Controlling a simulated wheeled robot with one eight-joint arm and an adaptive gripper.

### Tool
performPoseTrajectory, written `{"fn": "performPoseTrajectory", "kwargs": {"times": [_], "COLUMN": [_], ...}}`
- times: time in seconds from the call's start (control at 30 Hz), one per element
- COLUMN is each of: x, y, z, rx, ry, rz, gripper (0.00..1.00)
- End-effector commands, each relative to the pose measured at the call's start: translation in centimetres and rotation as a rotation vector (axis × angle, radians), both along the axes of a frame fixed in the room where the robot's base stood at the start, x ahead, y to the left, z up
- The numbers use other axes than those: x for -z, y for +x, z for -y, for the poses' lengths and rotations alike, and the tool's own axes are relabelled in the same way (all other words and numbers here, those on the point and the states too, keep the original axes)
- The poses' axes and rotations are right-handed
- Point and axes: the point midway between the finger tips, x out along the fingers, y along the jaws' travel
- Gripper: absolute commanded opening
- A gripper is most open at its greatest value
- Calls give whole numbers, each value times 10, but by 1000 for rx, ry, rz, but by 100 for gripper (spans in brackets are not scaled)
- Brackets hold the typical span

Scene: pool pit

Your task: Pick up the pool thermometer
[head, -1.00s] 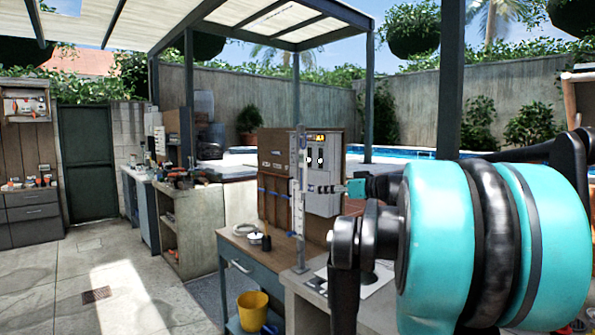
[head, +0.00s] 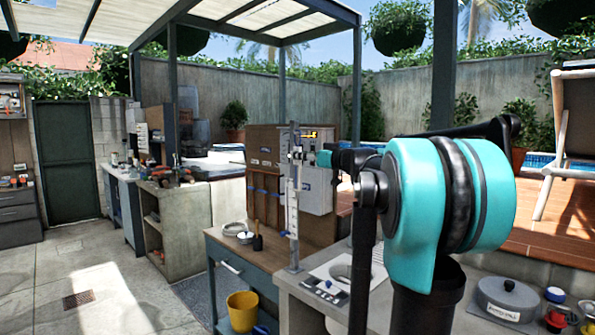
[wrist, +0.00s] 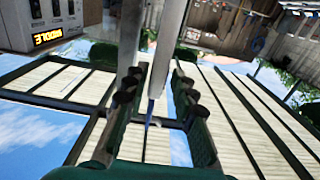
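No thing is plainly readable as the pool thermometer. A tall upright grey post (head: 294,245) with white, scale-like parts stands on a foot in the head view; I cannot tell whether the thermometer is on it. My gripper (wrist: 157,92) is at the post's upper part, with its two dark fingers apart in the wrist view. A pale bar (wrist: 170,45) runs down into the gap between them, and a thin white piece with a bluish tip (wrist: 150,112) shows there. I see no finger closed on either. In the head view my arm hides part of this area.
A grey control box (head: 318,190) with a lit display is close beside the post, on a brown board (head: 264,150). The counter (head: 310,300) below holds a small panel. A lidded round pot (head: 507,299) stands at lower right, a yellow bucket (head: 243,311) at lower left.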

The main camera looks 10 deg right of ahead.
Motion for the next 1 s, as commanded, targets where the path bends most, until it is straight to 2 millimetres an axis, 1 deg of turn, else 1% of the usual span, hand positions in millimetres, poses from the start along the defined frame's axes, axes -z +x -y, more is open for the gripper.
{"fn": "performPoseTrajectory", "kwargs": {"times": [0.27, 0.5, 0.6, 0.8, 0.83, 0.87, 1.0], "x": [0, -1, -1, -1, -1, -1, -1], "y": [13, 41, 48, 49, 49, 49, 49], "z": [-9, -27, -32, -32, -32, -32, -32], "rx": [-1, -2, 0, 1, 1, 1, 1], "ry": [0, 0, 0, 0, 0, 0, 0], "rz": [0, 0, 0, 0, 0, 0, 0], "gripper": [26, 26, 26, 26, 25, 21, 4]}}
